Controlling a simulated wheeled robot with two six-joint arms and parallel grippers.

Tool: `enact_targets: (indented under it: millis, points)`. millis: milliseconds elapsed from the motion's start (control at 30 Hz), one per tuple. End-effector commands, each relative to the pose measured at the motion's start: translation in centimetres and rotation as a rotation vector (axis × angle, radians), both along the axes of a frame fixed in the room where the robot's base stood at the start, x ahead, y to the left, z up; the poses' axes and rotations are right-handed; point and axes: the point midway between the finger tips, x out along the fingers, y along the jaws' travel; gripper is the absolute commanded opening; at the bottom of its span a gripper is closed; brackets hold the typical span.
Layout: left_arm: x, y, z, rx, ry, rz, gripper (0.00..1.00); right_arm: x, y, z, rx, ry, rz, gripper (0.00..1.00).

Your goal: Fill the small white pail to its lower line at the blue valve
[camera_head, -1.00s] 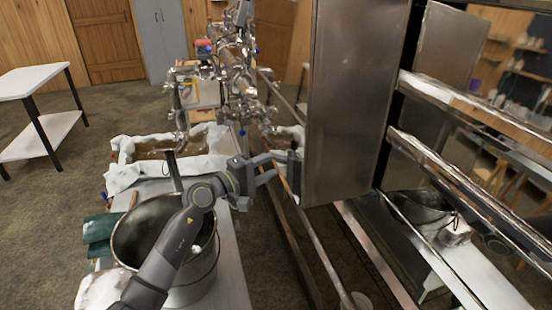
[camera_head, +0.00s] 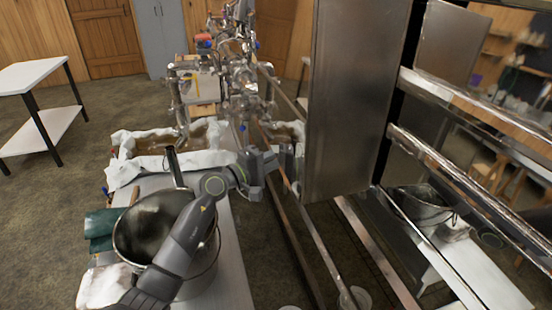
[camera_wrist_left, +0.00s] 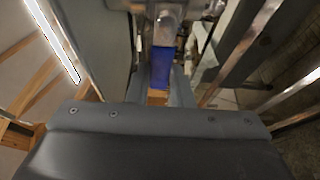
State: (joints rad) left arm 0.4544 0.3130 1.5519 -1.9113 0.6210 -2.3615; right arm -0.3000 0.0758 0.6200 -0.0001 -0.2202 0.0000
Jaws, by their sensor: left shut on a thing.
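My left gripper (camera_head: 272,172) is beside the lower edge of the tall steel panel. In the left wrist view, a blue valve handle (camera_wrist_left: 161,68) sits between its grey fingers, below a metal fitting (camera_wrist_left: 166,28). The gripper is shut on this handle. In the head view the gripper and arm hide the handle. A white round pail (camera_head: 360,297) shows low at the bottom edge, partly hidden behind rails; I cannot tell its level or any line on it. My right gripper is not in view.
A large steel pot (camera_head: 135,240) stands on the bench (camera_head: 235,275), under my left arm. The steel panel (camera_head: 350,110) and long metal rails (camera_head: 325,245) crowd the right. Metal piping (camera_head: 240,75) rises behind. A white table (camera_head: 35,78) stands far left, with open floor before it.

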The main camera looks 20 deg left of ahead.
Motion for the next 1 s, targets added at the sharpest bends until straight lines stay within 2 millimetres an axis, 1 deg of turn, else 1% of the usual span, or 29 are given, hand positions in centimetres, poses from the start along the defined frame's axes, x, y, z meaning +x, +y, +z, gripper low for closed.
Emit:
enact_targets:
  millis: [267,467,667,1000]
  points:
    - [0.0,0.0,0.0,-0.004,0.006,0.000,0.00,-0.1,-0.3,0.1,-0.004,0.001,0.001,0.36]
    - [0.0,0.0,-0.2,-0.035,0.053,0.000,0.00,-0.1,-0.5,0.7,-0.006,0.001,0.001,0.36]
    - [-0.1,-0.1,-0.8,-0.109,0.160,0.000,0.00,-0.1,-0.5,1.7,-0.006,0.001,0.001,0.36]
    - [-0.6,-0.4,-2.5,-0.283,0.421,0.001,0.00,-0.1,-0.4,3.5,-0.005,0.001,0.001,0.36]
